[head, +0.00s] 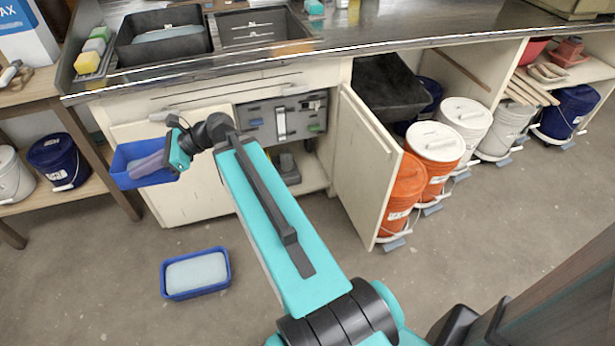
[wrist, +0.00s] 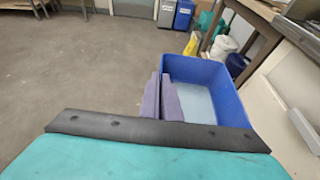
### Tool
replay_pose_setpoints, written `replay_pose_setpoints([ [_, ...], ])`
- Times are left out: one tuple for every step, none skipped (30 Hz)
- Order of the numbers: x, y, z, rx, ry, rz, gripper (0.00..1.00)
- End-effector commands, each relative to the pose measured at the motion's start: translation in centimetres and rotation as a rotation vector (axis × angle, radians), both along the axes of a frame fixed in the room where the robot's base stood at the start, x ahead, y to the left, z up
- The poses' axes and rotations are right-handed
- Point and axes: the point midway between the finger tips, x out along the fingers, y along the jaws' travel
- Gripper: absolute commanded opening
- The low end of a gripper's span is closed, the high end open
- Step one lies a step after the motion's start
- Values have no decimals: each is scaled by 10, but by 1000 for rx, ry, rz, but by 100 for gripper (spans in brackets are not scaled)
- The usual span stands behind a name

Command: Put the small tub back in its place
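A small blue tub (head: 127,179) is at the end of my arm, in front of the left cabinet door and clear of the floor. In the wrist view the tub (wrist: 232,112) shows a pale grey-blue inside. My gripper (head: 152,164) has its purple-grey fingers close together at the tub's wall. In the wrist view the fingers (wrist: 161,85) stand either side of the left wall, shut on it. A second blue tub (head: 165,281) with a pale inside rests on the floor below.
A steel counter with a sink (head: 250,27) runs along the back. An open cabinet door (head: 362,165) juts out beside orange buckets (head: 408,190) and white buckets (head: 465,118). A wooden shelf (head: 85,190) with buckets stands at left. The floor (head: 300,240) in front is mostly clear.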

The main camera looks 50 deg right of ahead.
Motion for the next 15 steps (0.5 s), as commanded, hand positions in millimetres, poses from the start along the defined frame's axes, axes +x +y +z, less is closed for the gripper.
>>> replay_pose_setpoints([
  [0,0,-14,0,-2,-1,0],
  [0,0,-18,0,-2,-1,0],
  [0,0,-22,0,-2,-1,0],
  [0,0,-26,0,-2,-1,0],
  [0,0,-30,0,-2,-1,0],
  [0,0,-35,0,-2,-1,0],
  [0,-1,-38,0,-2,-1,0],
  [0,-1,-42,0,-2,-1,0],
  [0,-1,-47,0,-2,-1,0],
  [0,-1,-51,0,-2,-1,0],
  [0,-1,-54,0,-2,-1,0],
  [0,-1,-59,0,-2,-1,0],
  [0,-1,-63,0,-2,-1,0],
  [0,-1,-67,0,-2,-1,0],
  [0,-1,-72,0,-2,-1,0],
])
